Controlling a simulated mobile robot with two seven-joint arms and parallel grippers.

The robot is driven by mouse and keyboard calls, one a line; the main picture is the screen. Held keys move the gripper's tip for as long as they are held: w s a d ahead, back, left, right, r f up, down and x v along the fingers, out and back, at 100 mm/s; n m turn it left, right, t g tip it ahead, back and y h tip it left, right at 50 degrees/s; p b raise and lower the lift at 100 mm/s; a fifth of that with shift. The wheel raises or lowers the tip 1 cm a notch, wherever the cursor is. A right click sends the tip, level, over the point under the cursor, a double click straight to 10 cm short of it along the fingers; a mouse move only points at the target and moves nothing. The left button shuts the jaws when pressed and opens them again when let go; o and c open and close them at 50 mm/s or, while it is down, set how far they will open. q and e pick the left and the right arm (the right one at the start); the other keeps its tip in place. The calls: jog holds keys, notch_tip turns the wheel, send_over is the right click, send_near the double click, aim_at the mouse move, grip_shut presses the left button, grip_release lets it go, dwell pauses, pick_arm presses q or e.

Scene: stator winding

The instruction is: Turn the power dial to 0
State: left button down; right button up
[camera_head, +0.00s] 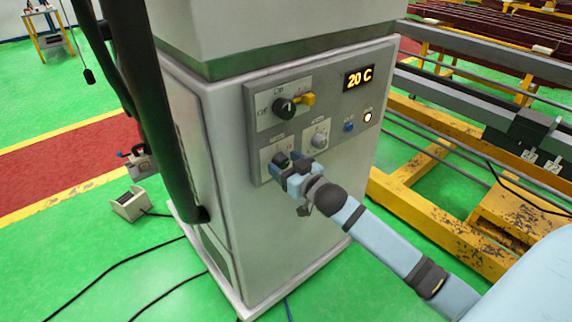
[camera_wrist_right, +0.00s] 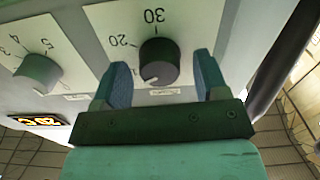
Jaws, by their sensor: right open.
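A black dial (camera_wrist_right: 159,62) sits on a white plate at the lower left of the control panel. In the right wrist view its scale shows 20 and 30, and its white pointer mark points to the lower left, near a partly hidden number. In the head view the dial (camera_head: 281,159) is partly covered by my gripper. My right gripper (camera_head: 291,168) is in front of this dial. In the right wrist view its open fingers (camera_wrist_right: 162,82) stand on either side of the dial, with gaps showing. My left gripper is in neither view.
A grey knob (camera_head: 320,140) is to the right of the dial. A black switch (camera_head: 285,108) with a yellow piece is above. A display (camera_head: 358,78) reads 20 C. A blue button (camera_head: 349,127) and a lit button (camera_head: 368,117) are further right. Yellow frames (camera_head: 410,208) stand right of the cabinet.

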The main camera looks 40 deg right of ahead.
jog(key=c, duration=0.9)
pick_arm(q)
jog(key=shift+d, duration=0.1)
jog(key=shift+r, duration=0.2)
